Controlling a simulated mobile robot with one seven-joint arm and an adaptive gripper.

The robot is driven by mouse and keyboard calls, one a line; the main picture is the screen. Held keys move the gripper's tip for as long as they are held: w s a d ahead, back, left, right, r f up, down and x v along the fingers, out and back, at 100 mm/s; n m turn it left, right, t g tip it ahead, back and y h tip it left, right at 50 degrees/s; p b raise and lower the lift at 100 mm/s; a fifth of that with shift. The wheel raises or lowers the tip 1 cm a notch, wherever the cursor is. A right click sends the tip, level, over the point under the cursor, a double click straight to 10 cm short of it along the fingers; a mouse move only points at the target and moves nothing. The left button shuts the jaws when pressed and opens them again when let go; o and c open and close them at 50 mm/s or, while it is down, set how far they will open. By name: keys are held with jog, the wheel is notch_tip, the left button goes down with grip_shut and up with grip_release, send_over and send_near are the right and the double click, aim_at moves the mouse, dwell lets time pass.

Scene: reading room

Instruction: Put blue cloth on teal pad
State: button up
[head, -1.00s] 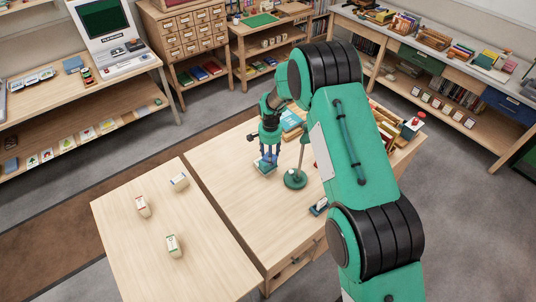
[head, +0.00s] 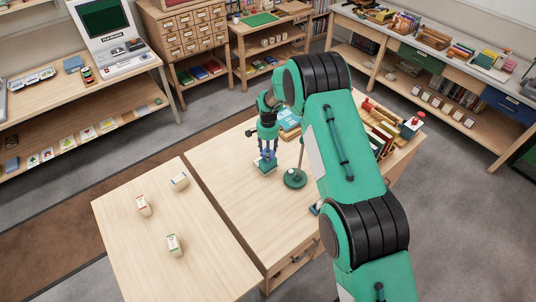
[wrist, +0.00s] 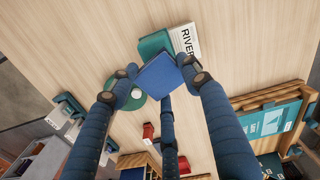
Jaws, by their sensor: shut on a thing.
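The blue cloth (wrist: 158,76) is a folded dark blue square held between the fingers of my gripper (wrist: 160,82) in the wrist view. A teal pad (wrist: 152,44) lies on the wooden table just past the cloth, beside a white label reading "RIVER", and the cloth covers part of it in this view. I cannot tell whether the cloth touches it. In the head view my gripper (head: 267,160) points down over the table, left of the lamp base. The cloth is too small there to make out clearly.
A green lamp base (head: 295,178) stands close to the right of my gripper. A side table (head: 160,225) at left holds 3 small pale blocks. The table front is mostly clear.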

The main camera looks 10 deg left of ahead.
jog(key=shift+f, duration=1.15)
jog(key=shift+f, duration=0.1)
jog(key=o, duration=0.9)
jog(key=shift+r+b, duration=0.6)
jog(key=shift+r, duration=5.55)
